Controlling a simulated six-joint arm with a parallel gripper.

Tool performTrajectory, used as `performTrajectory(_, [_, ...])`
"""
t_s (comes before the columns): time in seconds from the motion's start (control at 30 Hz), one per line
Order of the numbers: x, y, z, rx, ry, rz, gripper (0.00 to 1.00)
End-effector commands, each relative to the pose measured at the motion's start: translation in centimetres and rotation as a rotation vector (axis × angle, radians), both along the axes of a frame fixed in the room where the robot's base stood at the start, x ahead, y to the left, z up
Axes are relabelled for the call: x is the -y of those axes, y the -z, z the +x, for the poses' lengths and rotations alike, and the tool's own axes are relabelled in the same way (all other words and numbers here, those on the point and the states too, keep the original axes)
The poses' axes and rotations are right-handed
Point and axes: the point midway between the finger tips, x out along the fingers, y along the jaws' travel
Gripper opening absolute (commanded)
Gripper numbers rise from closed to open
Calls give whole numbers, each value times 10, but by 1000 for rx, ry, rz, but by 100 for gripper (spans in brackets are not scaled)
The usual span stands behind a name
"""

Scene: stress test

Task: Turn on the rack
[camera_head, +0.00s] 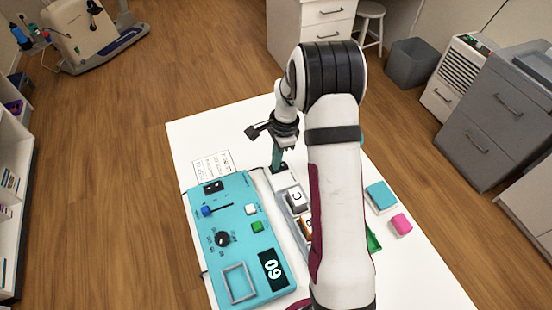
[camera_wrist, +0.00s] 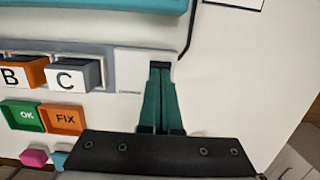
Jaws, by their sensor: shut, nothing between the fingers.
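The rack is a grey holder with a white end block (camera_head: 286,181), right of the teal panel; the block also shows in the wrist view (camera_wrist: 131,68). A white C cube (camera_head: 296,198) sits in the rack, and it also shows in the wrist view (camera_wrist: 72,76). An orange-sided B cube (camera_wrist: 22,74) is beside it. A small dark part (camera_wrist: 160,66) on the end block is mostly covered by my fingertips. My gripper (camera_head: 278,166) is shut and empty, its green fingers pointing at that part. I cannot tell whether they touch it. It shows in the wrist view (camera_wrist: 160,73).
The teal control panel (camera_head: 208,254) with knob, slider, buttons and display "60" lies left of the rack. Green OK (camera_wrist: 24,116) and orange FIX (camera_wrist: 65,118) pieces lie beside the rack. Teal (camera_head: 381,195) and pink (camera_head: 401,223) blocks lie at right.

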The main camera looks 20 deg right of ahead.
Motion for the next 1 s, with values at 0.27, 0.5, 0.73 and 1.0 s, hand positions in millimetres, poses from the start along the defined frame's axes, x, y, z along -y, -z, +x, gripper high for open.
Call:
performTrajectory(0.27, [-2,4,0,0,-1,-1,0])
performTrajectory(0.5, [4,3,0,0,-1,-1,0])
performTrajectory(0.73, [14,1,0,0,0,-1,0])
performTrajectory(1.0, [14,0,0,0,0,0,0])
